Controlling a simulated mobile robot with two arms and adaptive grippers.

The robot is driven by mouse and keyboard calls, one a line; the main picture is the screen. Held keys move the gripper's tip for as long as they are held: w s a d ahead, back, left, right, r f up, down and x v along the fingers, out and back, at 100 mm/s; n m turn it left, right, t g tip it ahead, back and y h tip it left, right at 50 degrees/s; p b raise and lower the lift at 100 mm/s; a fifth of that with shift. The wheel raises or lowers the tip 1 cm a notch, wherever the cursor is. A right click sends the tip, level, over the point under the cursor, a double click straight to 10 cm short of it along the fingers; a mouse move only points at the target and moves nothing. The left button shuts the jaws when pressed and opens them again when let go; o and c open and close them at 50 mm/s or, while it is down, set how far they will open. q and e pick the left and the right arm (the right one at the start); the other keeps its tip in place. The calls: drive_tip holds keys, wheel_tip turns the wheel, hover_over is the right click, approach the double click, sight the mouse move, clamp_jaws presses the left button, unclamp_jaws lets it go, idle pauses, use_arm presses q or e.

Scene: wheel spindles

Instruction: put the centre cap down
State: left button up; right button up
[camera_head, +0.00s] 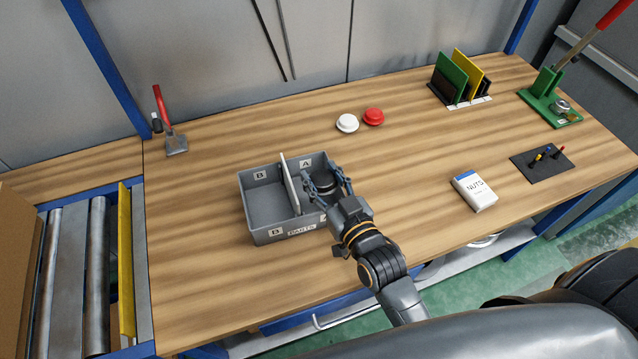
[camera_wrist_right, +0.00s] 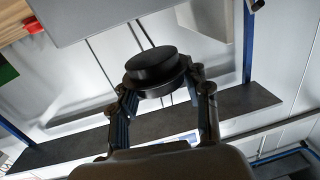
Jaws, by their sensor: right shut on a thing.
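My right gripper (camera_head: 328,186) is over compartment A, the right half of the grey parts bin (camera_head: 262,236). It is shut on the black centre cap, which shows as a dark round piece between the fingers. In the right wrist view the gripper (camera_wrist_right: 158,95) has a finger on either side of the round, stepped centre cap (camera_wrist_right: 152,68). Whether the cap touches the bin floor cannot be told. My left gripper is not in view.
A white divider (camera_head: 290,184) splits the bin into A and B; B looks empty. White (camera_head: 347,123) and red (camera_head: 373,116) buttons stand behind it. A nuts box (camera_head: 474,191) and dark mat (camera_head: 540,170) lie right. The table between is clear.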

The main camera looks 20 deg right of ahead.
sight(320, 187)
drive_tip(key=shift+w+f, duration=0.5)
drive_tip(key=shift+f, duration=0.1)
drive_tip(key=f, duration=0.3)
drive_tip(key=shift+w+a+f, duration=0.1)
drive_tip(key=shift+w+a, duration=0.05)
drive_tip(key=shift+w, duration=0.05)
drive_tip(key=shift+f, duration=0.2)
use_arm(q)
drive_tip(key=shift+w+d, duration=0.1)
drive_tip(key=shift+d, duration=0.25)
